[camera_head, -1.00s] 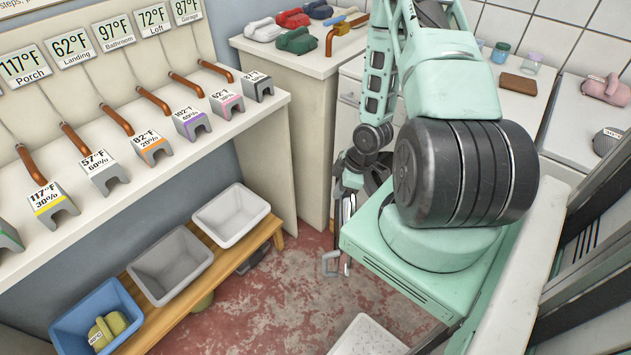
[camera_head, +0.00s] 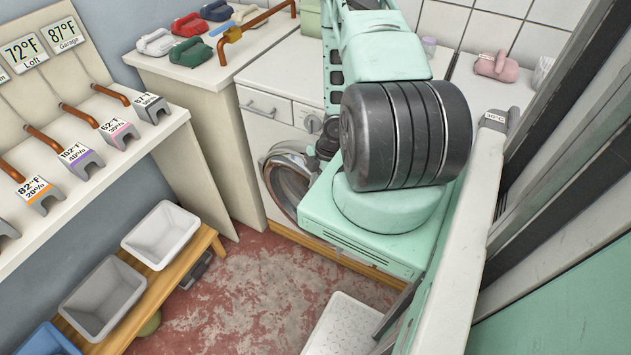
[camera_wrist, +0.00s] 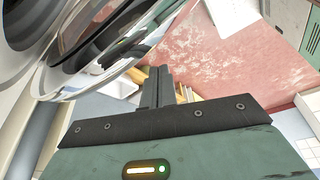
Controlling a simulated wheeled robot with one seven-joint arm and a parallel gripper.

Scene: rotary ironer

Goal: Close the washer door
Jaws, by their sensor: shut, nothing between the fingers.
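The washer (camera_head: 268,135) is the white machine at the back, partly hidden by my arm in the head view. Its round door (camera_head: 289,188) has a shiny chrome rim and dark glass; the arm covers its right side. In the wrist view the door's chrome rim (camera_wrist: 120,62) fills the upper left, beside a dark round opening (camera_wrist: 25,22), and the door seems to stand off the front. My gripper (camera_wrist: 157,76) is shut and empty, its fingertips close to the rim's lower right edge. I cannot tell whether they touch. The gripper is hidden in the head view.
A shelf with several grey tags (camera_head: 78,160) runs along the left wall. Below it a wooden bench (camera_head: 196,243) bears white, grey and blue bins. Red floor (camera_head: 255,280) is open before the washer. A white perforated step (camera_head: 345,325) stands at the front.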

